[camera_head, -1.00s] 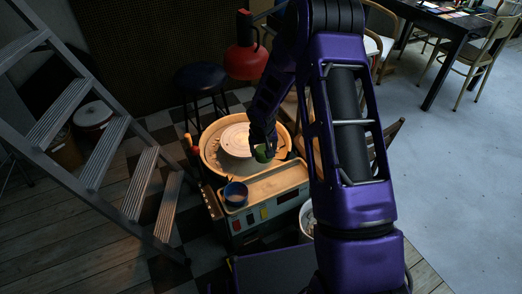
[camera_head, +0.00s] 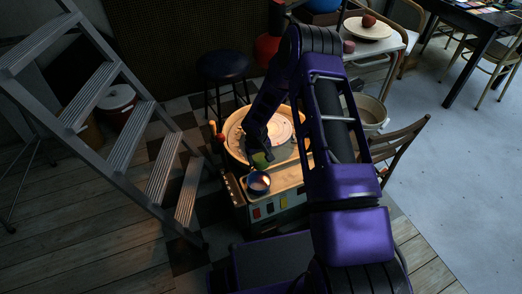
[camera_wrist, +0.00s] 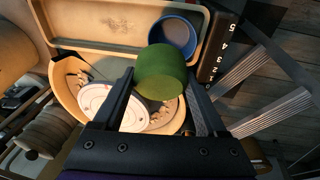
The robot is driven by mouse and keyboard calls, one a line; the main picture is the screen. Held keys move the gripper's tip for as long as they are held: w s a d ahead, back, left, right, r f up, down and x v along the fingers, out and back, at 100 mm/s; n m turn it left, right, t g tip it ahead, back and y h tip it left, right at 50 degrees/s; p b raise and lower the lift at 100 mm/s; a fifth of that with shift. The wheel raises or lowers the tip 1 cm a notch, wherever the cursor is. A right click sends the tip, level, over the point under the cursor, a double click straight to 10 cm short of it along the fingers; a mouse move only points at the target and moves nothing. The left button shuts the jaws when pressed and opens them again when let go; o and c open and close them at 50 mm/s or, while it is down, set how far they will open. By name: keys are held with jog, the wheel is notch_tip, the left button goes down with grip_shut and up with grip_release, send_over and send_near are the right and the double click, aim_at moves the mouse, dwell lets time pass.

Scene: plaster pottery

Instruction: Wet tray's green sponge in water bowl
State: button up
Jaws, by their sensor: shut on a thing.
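My gripper (camera_wrist: 160,97) is shut on the green sponge (camera_wrist: 160,72), a short round block held between the two fingers in the wrist view. In the head view the sponge (camera_head: 261,160) hangs just above and behind the bowl. The blue water bowl (camera_head: 258,183) stands on the tray (camera_head: 287,178) at its left end. In the wrist view the bowl (camera_wrist: 175,34) is just beyond the sponge, whose upper edge overlaps the bowl's near rim in the picture. The sponge appears above the bowl's level. The tray (camera_wrist: 75,42) holds the bowl at one end and is otherwise bare.
The pottery wheel's basin (camera_head: 229,136) with its pale wheel disc (camera_head: 284,127) lies behind the tray. A step ladder (camera_head: 125,135) stands at left, a dark stool (camera_head: 223,66) behind, and a wooden chair (camera_head: 400,145) at right.

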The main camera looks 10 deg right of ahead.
aim_at(258, 163)
jog(key=f, duration=0.2)
jog(key=w+f, duration=0.1)
jog(key=f, duration=0.1)
jog(key=shift+a, duration=0.35)
jog(key=shift+s+a+b+x, duration=0.1)
jog(key=shift+s+b+x, duration=0.1)
jog(key=shift+b+x, duration=0.65)
jog(key=shift+s+a+b+x, duration=0.2)
jog(key=shift+b+x, duration=0.2)
jog(key=shift+x, duration=0.95)
jog(key=shift+s+a+b+x, duration=0.15)
jog(key=shift+b+x, duration=0.45)
jog(key=shift+x, duration=1.5)
jog(key=shift+s+f, duration=0.1)
jog(key=shift+s, duration=0.15)
jog(key=w+p+v, duration=0.1)
jog(key=p+v, duration=0.2)
jog(key=v, duration=0.3)
jog(key=shift+d+r, duration=0.3)
jog(key=shift+r, duration=0.1)
jog(key=shift+w+d+p+v, duration=0.15)
jog(key=shift+p+v, duration=0.35)
jog(key=shift+v, duration=0.5)
jog(key=shift+w+d+p+v, duration=0.15)
jog(key=shift+p+v, duration=0.3)
jog(key=shift+v, duration=0.55)
jog(key=shift+a, duration=0.15)
